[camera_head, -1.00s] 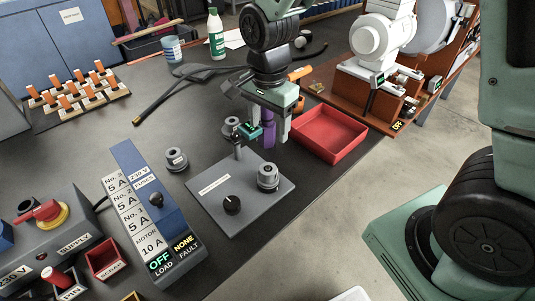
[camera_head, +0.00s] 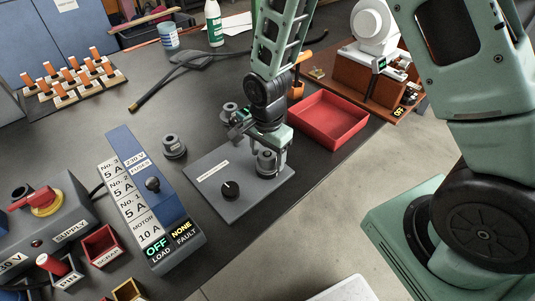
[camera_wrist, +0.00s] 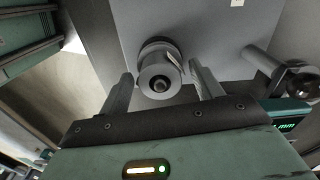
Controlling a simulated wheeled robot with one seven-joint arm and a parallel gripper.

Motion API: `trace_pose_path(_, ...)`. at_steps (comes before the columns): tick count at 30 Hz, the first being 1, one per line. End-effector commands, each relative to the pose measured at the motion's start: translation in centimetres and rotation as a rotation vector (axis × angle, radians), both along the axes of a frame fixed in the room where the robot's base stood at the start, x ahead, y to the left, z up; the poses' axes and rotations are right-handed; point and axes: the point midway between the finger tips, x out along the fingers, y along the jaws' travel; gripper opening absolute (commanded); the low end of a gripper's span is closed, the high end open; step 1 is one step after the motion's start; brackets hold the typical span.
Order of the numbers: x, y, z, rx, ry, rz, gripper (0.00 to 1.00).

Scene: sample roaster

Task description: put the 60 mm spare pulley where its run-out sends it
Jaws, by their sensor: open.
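A grey stepped pulley (camera_head: 266,163) sits on the spindle of the grey run-out plate (camera_head: 209,194), near its right corner. I cannot read its size. My gripper (camera_head: 270,158) is over it, open, with fingers apart. In the wrist view the pulley (camera_wrist: 160,82) shows between the two fingers (camera_wrist: 164,90), with visible gaps on both sides. A gauge with a green display (camera_head: 239,118) stands at the plate's back edge, partly behind my arm; its reading is too small to tell. Two other grey pulleys stand on the bench, one left of the plate (camera_head: 174,146), one behind it (camera_head: 229,110).
A red tray (camera_head: 330,119) lies right of the plate by the bench edge. A red SCRAP bin (camera_head: 101,245) and a brass-coloured bin (camera_head: 128,291) are at front left. The fuse box (camera_head: 150,200), reading OFF, stands left of the plate. A black cable crosses the bench behind.

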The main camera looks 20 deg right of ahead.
Motion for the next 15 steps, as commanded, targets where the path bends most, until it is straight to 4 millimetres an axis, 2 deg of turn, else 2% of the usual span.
trace_pose_path(8,0.03,0.01,-0.08,0.0,-0.001,0.0,0.65)
trace_pose_path(14,0.02,0.01,-0.08,0.0,-0.001,0.0,0.09)
trace_pose_path(15,0.02,0.0,-0.07,0.0,-0.001,0.0,0.08)
